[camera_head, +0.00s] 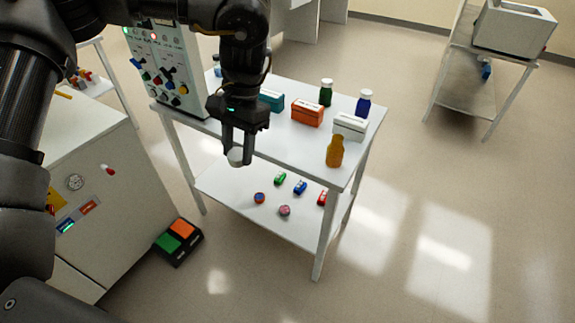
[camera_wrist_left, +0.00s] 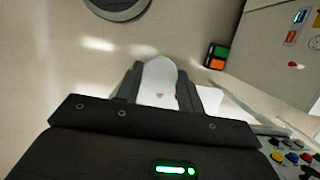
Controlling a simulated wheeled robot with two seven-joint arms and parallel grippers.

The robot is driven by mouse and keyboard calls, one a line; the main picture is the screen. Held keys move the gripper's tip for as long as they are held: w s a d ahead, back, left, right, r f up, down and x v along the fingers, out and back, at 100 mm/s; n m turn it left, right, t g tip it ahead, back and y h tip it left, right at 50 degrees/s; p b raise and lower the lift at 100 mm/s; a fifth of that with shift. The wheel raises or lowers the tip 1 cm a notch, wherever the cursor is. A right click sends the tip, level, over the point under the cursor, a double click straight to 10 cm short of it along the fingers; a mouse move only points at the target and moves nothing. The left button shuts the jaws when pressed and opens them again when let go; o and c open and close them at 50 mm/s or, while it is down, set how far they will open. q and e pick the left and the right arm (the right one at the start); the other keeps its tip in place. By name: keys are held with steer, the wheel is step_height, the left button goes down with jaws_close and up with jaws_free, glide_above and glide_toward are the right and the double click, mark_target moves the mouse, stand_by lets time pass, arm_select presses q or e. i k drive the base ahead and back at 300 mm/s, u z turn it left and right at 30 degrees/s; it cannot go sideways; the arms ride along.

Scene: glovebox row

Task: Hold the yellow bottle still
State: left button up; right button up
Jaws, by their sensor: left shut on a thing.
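The yellow bottle (camera_head: 335,151), amber in tone, stands upright near the front right corner of the white table. No white cap shows on it, unlike the green and blue bottles. My left gripper (camera_head: 237,152) points down at the table's front edge, left of the yellow bottle and well apart from it. It is shut on a small white rounded thing (camera_head: 236,157), possibly a cap; a pale rounded shape (camera_wrist_left: 158,75) shows between the fingers in the left wrist view. My right gripper is not in view.
On the table are a green bottle (camera_head: 326,94), a blue bottle (camera_head: 363,104), an orange box (camera_head: 308,112), a white box (camera_head: 350,126) and a teal box (camera_head: 271,100). A control panel (camera_head: 167,67) stands at the left. Several small items lie on the lower shelf (camera_head: 240,200).

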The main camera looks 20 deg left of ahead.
mark_target(335, 150)
steer(key=u, duration=0.75)
steer(key=k, duration=1)
steer(key=u, duration=0.8)
steer(key=i, duration=1.25)
steer(key=z, duration=1.3)
steer(key=i, duration=0.7)
steer(key=z, duration=0.75)
